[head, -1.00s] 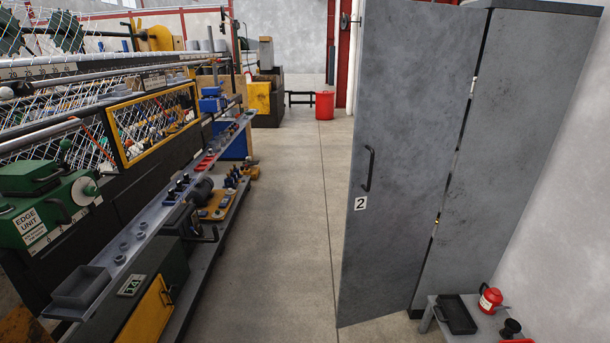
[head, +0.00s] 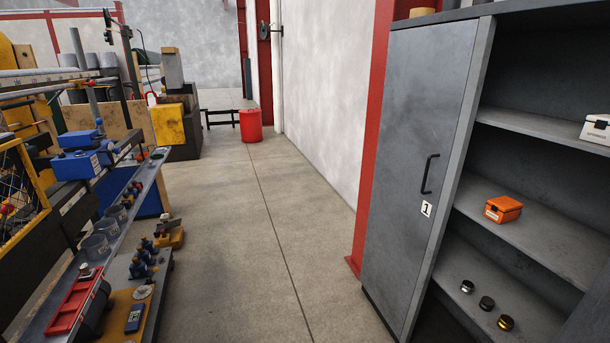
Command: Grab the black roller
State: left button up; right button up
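Three small round pieces lie in a row on a lower shelf of the open grey cabinet (head: 520,124) at the right. The middle one looks like a black roller (head: 487,303). A silver-topped dark piece (head: 467,286) lies behind it to the left, and a gold-topped piece (head: 506,323) lies in front to the right. They stand slightly apart. Neither of my grippers is in view.
Cabinet door 1 (head: 412,170) stands left of the shelves. An orange box (head: 503,209) and a white box (head: 597,129) sit on higher shelves. The machine's bench with a red tray (head: 75,300) lines the left. The floor aisle (head: 240,220) is clear; a red bin (head: 251,126) stands far off.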

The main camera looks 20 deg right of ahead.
aim_at(486, 304)
jog(key=i+l+z, duration=0.1)
jog(key=i+z, duration=0.6)
jog(key=z, duration=0.15)
jog(key=i+j+z, duration=0.15)
jog(key=i+z, duration=0.25)
jog(key=i+j+z, duration=0.25)
jog(key=z, duration=0.15)
jog(key=i+j+z, duration=0.3)
jog(key=z, duration=0.15)
jog(key=i+j+z, duration=0.2)
jog(key=j+z, duration=0.2)
